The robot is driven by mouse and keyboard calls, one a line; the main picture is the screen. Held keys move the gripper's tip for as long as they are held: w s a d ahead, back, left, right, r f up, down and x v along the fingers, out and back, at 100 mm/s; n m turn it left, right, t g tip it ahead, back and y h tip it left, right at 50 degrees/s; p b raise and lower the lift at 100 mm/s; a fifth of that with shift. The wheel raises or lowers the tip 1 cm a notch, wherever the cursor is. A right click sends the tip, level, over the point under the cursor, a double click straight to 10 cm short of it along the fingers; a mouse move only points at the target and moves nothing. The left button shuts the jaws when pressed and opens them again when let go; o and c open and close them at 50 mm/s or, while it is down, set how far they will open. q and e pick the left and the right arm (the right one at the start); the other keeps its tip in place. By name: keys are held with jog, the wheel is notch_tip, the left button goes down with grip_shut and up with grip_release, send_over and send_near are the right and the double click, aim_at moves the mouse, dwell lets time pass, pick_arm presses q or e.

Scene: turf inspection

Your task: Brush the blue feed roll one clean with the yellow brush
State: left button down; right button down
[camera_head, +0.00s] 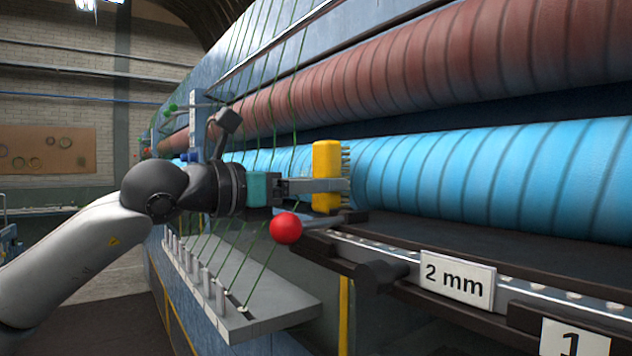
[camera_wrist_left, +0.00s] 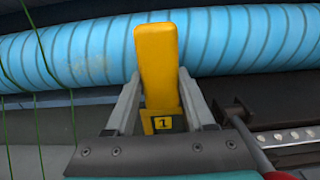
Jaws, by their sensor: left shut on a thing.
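The blue feed roll (camera_head: 480,175) is a long ribbed cylinder running from the middle to the right edge in the head view. It also crosses the top of the left wrist view (camera_wrist_left: 230,38), where a dull beige patch (camera_wrist_left: 92,68) shows left of the brush. My left gripper (camera_head: 312,187) is shut on the yellow brush (camera_head: 326,160) and holds it upright in front of the roll. The bristles point toward the roll; I cannot tell whether they touch it. In the left wrist view the brush (camera_wrist_left: 157,60) stands between the two fingers. My right gripper is not in view.
A red-brown roll (camera_head: 430,65) lies above the blue one. Green yarns (camera_head: 262,150) run down left of the brush to a ledge (camera_head: 255,315). A red ball knob (camera_head: 286,228) sits just below my gripper. A rail with a "2 mm" sign (camera_head: 457,276) runs below the roll.

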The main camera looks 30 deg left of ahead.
pick_arm(q)
jog(key=shift+w+d+p, duration=0.25)
jog(key=shift+w+p, duration=0.4)
jog(key=shift+p, duration=0.1)
jog(key=shift+w+a, duration=0.3)
jog(key=shift+a, duration=0.5)
jog(key=w+a+p, duration=0.1)
jog(key=w+a, duration=0.1)
jog(key=a, duration=0.4)
jog(key=w+a+p, duration=0.2)
jog(key=w+a, duration=0.1)
jog(key=a, duration=0.4)
jog(key=shift+w, duration=0.3)
dwell(0.5)
